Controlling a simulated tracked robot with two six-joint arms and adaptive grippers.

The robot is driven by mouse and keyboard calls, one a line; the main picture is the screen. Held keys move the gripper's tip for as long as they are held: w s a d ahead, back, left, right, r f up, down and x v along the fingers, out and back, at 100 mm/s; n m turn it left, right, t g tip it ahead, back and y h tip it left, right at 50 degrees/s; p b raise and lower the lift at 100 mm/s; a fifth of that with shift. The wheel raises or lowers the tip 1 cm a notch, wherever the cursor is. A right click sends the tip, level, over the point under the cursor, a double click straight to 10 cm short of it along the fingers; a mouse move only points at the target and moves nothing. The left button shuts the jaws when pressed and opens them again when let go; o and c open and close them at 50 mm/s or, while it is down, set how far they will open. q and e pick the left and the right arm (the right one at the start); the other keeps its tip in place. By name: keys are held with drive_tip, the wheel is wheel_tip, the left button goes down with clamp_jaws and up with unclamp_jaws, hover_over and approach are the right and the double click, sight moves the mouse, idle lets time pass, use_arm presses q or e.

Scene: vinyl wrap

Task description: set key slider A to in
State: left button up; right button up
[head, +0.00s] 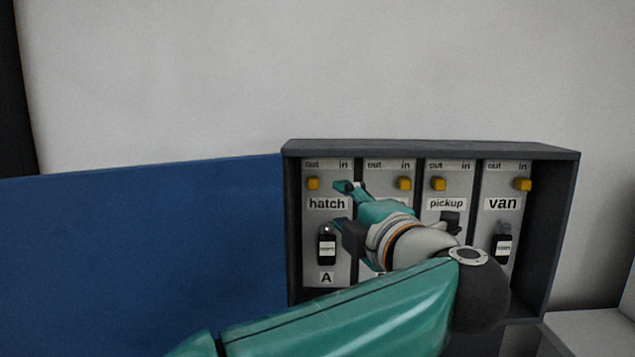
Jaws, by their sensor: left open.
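Key slider A's yellow knob (313,184) is at the left end of its track, under "out", at the top of the leftmost panel (313,262), marked "hatch" and "A". My left gripper (338,206) is open in front of that panel's right side. Its upper finger is to the right of the knob and appears apart from it; the depth gap is unclear. Its lower finger is near a black key fob (326,247) hanging on the panel; I cannot tell if they touch. My right gripper is not in view.
The dark key cabinet (430,147) holds other panels with yellow knobs: the second (404,184) under "in", the pickup one (438,184) under "out", the van one (523,184) under "in". A van key (503,247) hangs at right. A blue panel (140,260) adjoins the cabinet's left.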

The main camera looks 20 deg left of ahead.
sight(316, 187)
use_arm(q)
drive_tip(key=p+x, duration=0.3)
drive_tip(key=x, duration=0.9)
drive_tip(key=shift+f, duration=0.1)
drive_tip(key=shift+d, duration=0.1)
clamp_jaws()
